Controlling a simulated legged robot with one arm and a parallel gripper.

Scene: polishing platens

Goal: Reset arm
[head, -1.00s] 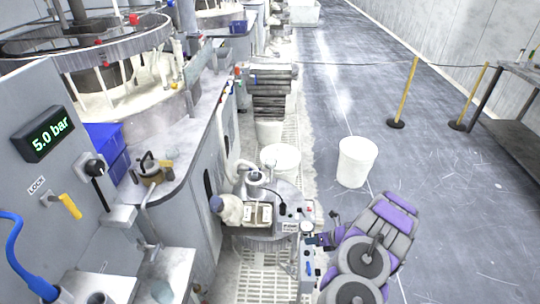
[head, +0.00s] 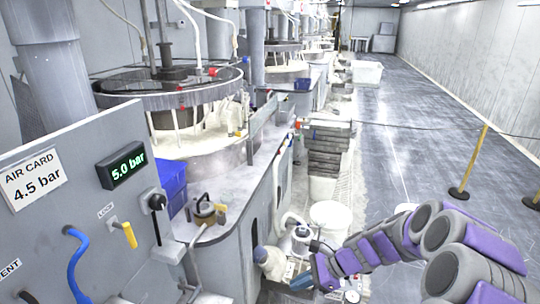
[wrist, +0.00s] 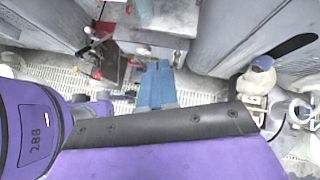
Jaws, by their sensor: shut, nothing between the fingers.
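My arm (head: 400,247), purple and grey, reaches in from the lower right of the head view. Its end, my gripper (head: 300,281), is at the lower middle, in front of the side of the grey machine cabinet (head: 215,262). In the wrist view my gripper (wrist: 156,84) shows as blue fingers, shut with nothing between them, above a pale grated floor. A beige rounded item (head: 272,262) is just left of and behind the gripper in the head view.
The panel has a 5.0 bar display (head: 127,165), a yellow lever (head: 129,235) and a card reading 4.5 bar (head: 33,180). White buckets (head: 330,214) stand behind the arm. A yellow post (head: 470,165) stands on the open floor at right.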

